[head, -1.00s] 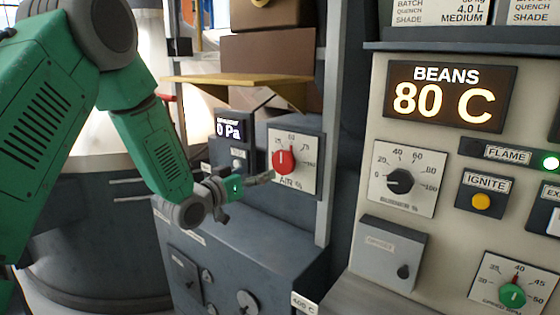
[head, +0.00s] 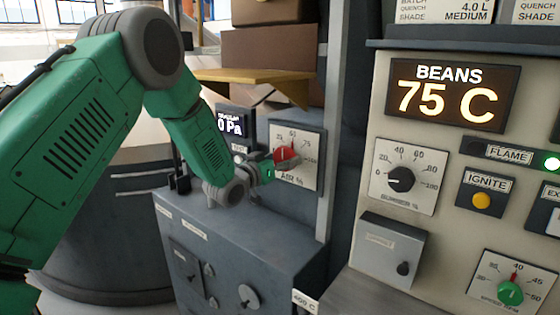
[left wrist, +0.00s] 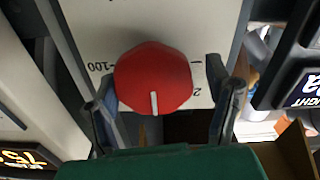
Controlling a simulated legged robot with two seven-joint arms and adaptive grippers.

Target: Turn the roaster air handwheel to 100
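The roaster air handwheel is a red knob (head: 286,158) on a white AIR % dial plate (head: 309,165) mounted on the grey cabinet. It fills the middle of the left wrist view (left wrist: 152,78), with the plate appearing upside down. Its white pointer line points to the top of the scale, around 50. My left gripper (head: 276,166) is at the knob, partly covering it in the head view. In the left wrist view its fingers (left wrist: 163,105) are spread on either side of the knob, with a visible gap on the right. My right gripper is not in view.
A pressure display (head: 231,125) reading 0 Pa stands left of the dial. A yellow shelf (head: 255,76) juts out above. A metal post (head: 333,120) stands right of the dial. The roaster panel (head: 384,215) shows beans at 75 C, a black burner knob (head: 401,179) and a green knob (head: 509,293).

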